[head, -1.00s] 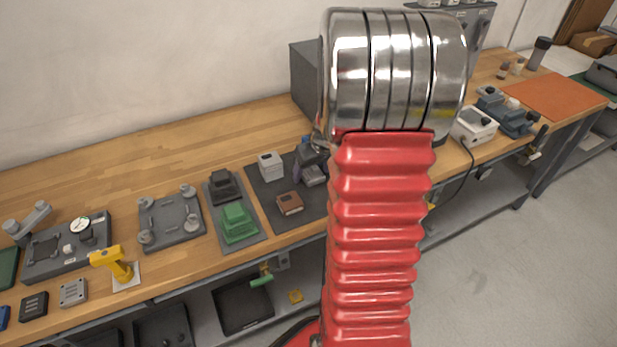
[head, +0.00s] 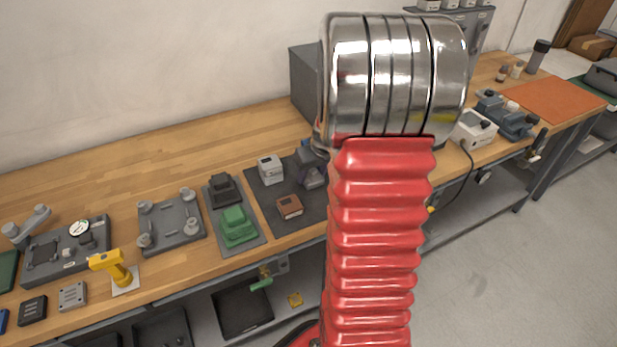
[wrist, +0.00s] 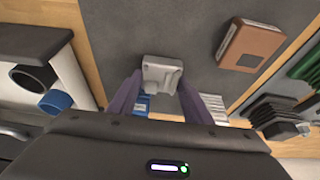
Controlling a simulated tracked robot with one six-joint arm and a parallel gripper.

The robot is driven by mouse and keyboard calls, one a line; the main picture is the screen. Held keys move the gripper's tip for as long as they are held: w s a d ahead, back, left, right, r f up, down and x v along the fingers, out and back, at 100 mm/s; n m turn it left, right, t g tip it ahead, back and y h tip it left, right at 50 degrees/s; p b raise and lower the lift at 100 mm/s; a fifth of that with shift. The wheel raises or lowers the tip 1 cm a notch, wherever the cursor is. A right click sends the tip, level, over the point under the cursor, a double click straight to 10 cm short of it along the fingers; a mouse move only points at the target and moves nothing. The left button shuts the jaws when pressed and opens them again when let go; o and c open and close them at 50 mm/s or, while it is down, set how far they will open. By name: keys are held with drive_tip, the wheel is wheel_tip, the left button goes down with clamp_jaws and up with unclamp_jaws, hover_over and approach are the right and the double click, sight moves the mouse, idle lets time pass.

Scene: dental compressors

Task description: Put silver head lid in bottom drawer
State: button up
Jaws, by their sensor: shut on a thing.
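The silver head lid (wrist: 162,74) is a small pale grey, blocky piece. In the wrist view it sits between the tips of my gripper (wrist: 160,88), whose two purple fingers are shut on it. In the head view my gripper (head: 312,177) shows as a dark purple shape just left of my red arm, over the right part of the dark mat (head: 262,212). The arm hides much of the area behind it. I cannot make out a bottom drawer in either view; a grey cabinet (head: 304,82) stands partly hidden behind the arm.
A white block (head: 270,169) and a brown box (head: 289,206) stand on the mat. A green block (head: 236,225), a grey fixture plate (head: 170,222) and a yellow tool (head: 115,268) stand to the left. The bench top (head: 150,155) along the wall is clear.

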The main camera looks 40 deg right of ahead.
sight(312, 177)
wheel_tip(312, 177, up, 10)
idle(0.5)
drive_tip(key=shift+a+f, duration=0.1)
drive_tip(key=shift+f, duration=0.05)
idle(0.3)
